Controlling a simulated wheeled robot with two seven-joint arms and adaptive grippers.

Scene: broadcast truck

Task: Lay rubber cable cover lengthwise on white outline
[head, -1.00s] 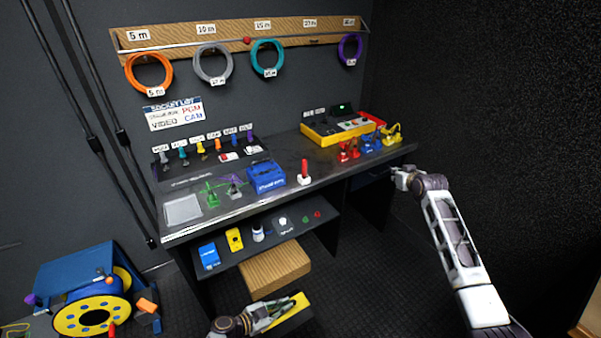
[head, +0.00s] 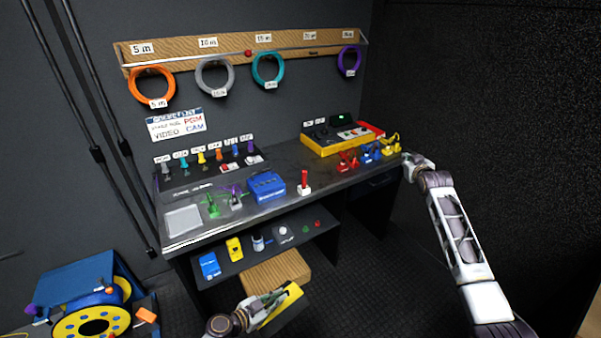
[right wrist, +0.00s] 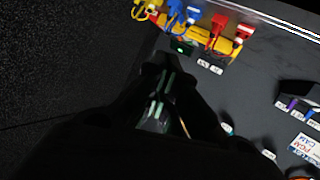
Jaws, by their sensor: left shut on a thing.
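A yellow and black piece (head: 286,303), which looks like the rubber cable cover, is held low at the bottom of the head view, in front of the desk. My left gripper (head: 265,303) is shut on it; the gripper hides part of the piece, and it is tilted in the picture. I cannot make out a white outline on the floor in these frames. My right gripper (head: 413,161) is beside the right end of the desk. In the right wrist view its dark fingers (right wrist: 163,85) show, but their opening is unclear.
The desk (head: 328,192) carries plugs, a blue box (head: 266,185) and a yellow console (head: 338,140). A wooden box (head: 272,274) is under its lower shelf (head: 265,249). A blue and yellow cable reel (head: 92,312) stands at lower left. Dark floor (head: 350,285) is open at right.

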